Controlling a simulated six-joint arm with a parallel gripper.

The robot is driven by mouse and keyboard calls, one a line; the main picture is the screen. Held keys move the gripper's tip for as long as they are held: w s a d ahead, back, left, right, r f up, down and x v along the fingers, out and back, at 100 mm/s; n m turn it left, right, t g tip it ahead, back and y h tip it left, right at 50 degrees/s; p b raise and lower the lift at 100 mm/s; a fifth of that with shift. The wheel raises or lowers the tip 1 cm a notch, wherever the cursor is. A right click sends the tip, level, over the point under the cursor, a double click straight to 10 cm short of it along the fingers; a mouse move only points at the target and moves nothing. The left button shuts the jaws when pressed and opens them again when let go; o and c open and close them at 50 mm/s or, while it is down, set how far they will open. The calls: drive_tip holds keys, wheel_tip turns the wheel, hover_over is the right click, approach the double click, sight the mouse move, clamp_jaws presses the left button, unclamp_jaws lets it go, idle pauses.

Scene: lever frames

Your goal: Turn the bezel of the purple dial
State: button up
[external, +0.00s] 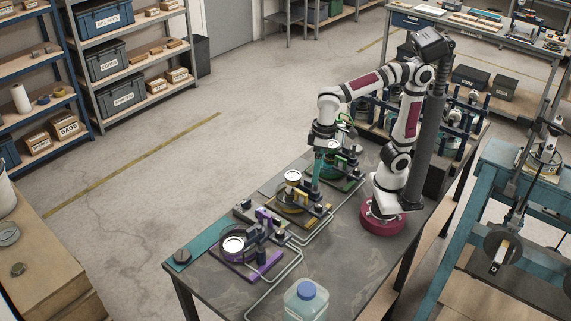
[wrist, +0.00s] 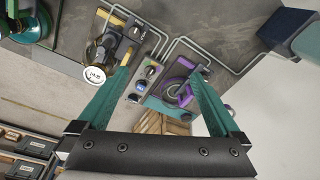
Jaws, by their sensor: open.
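The purple dial (external: 233,245) sits at the near left end of the bench, with a white face in a dark round bezel and purple brackets beside it. In the wrist view the purple dial (wrist: 174,91) is right of centre, partly behind the right finger and seen from some way off. My gripper (external: 318,176) is over the bench by the yellow and green dials, apart from the purple one. In the wrist view my gripper (wrist: 164,75) has its two teal fingers spread wide with nothing between them.
The yellow dial (external: 292,177) stands between the purple dial and my gripper. A green dial fixture (external: 347,160) is behind the fingers. Grey pipes (external: 293,262) run along the bench. A clear jug with a blue cap (external: 306,300) stands at the near edge.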

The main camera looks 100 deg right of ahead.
drive_tip(key=w+a+r+n+t, duration=0.1)
drive_tip(key=w+a+n, duration=0.1)
drive_tip(key=w+a, duration=0.3)
drive_tip(key=w+a+r+n+t, duration=0.1)
drive_tip(key=w+a+r+n, duration=0.15)
drive_tip(key=w, duration=0.55)
drive_tip(key=n+t, duration=0.1)
drive_tip(key=n, duration=0.1)
approach(234, 244)
drive_tip(key=shift+y, duration=0.4)
drive_tip(key=x, duration=0.7)
drive_tip(key=shift+w+d+f, duration=0.15)
drive_tip(key=shift+d+f, duration=0.1)
drive_tip(key=shift+f, duration=0.05)
drive_tip(key=c, duration=1.3)
